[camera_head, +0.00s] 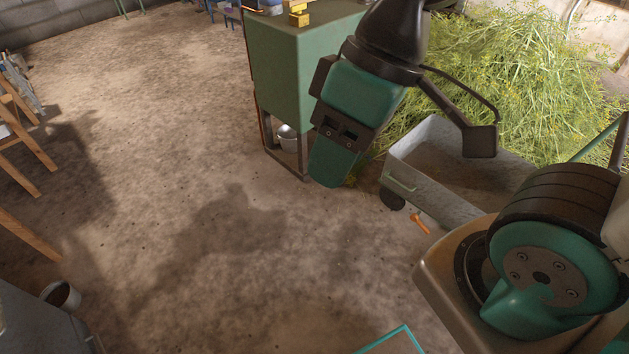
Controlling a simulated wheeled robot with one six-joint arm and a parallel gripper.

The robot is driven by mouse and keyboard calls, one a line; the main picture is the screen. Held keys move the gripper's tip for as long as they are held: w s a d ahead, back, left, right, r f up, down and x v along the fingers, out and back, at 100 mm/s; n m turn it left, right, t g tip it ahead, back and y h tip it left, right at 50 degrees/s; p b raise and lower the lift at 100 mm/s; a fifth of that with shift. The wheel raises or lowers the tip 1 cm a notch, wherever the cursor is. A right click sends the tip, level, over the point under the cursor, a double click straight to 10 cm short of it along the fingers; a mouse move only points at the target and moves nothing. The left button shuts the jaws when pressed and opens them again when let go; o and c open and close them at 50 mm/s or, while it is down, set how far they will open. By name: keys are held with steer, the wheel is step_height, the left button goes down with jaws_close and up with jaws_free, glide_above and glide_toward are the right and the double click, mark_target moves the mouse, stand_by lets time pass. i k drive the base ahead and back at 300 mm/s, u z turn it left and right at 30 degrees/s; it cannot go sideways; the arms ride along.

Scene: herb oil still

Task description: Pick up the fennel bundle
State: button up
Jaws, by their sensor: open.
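A large loose heap of green fennel stems with yellow flower heads (535,75) lies at the upper right. I cannot pick out a separate tied bundle in it. A small yellow-green tuft (353,180) shows beside the tip of my gripper, mostly hidden. I cannot tell whether it is the bundle or stray stems. My gripper (335,166), teal and black, hangs downward at the upper middle, left of the heap. It is open, seen from the side, and nothing shows in it.
A green cabinet (277,70) stands left of my gripper, with a metal bucket (289,138) beneath. A grey wheeled trough (412,180) stands right, in front of the heap. Wooden chairs and a grey box (30,325) line the left. The middle floor is clear.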

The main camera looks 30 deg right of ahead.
mark_target(353, 174)
steer(key=u, duration=0.1)
steer(key=i, duration=2)
steer(key=z, duration=1.35)
steer(key=i, duration=0.85)
steer(key=z, duration=0.55)
